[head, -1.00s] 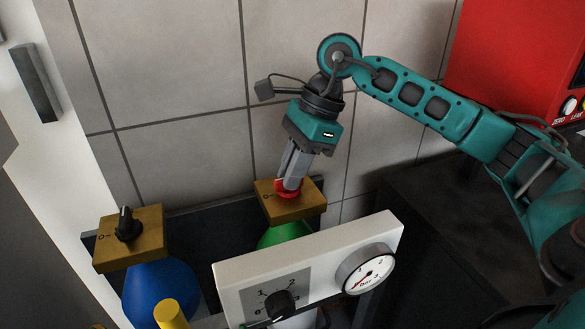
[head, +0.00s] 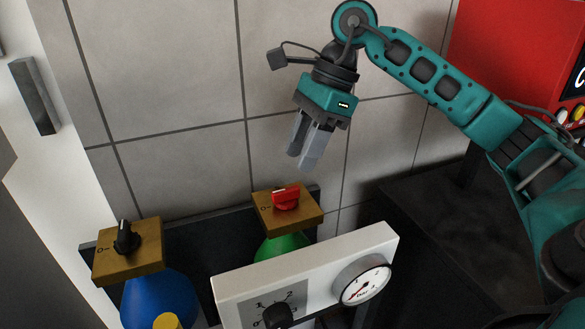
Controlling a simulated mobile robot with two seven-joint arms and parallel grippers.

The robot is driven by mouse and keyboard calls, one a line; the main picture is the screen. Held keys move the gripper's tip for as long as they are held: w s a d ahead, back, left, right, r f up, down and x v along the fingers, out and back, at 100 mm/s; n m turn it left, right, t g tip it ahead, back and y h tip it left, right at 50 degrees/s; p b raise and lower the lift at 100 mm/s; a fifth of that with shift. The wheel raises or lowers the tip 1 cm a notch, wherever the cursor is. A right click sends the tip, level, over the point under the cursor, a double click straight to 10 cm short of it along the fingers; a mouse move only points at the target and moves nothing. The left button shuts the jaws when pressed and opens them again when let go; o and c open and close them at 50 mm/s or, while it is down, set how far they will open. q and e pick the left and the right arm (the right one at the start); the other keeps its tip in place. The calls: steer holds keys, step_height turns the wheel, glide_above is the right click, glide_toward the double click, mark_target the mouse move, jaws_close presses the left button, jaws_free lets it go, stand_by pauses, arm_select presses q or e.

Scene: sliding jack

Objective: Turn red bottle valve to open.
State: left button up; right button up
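The red valve knob (head: 286,197) sits on a brown square block (head: 288,217) on top of the green bottle (head: 283,246). Its raised grip lies roughly left to right in the picture, and a "0" mark shows on the block to its left. My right gripper (head: 306,161) is above the knob and clear of it. Its two fingers point down with a narrow gap between them and hold nothing. My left gripper is not in view.
A blue bottle (head: 160,297) with a black knob (head: 126,238) stands at the left. A white panel (head: 309,270) with a pressure gauge (head: 363,280) and a black dial is in front of the green bottle. The tiled wall is behind, and a red machine (head: 515,55) is at upper right.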

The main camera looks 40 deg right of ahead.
arm_select(q)
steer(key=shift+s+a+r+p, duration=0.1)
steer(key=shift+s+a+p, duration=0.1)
steer(key=shift+p, duration=0.25)
arm_select(e)
steer(key=v, duration=0.6)
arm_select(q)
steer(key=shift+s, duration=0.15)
arm_select(e)
steer(key=shift+r, duration=0.15)
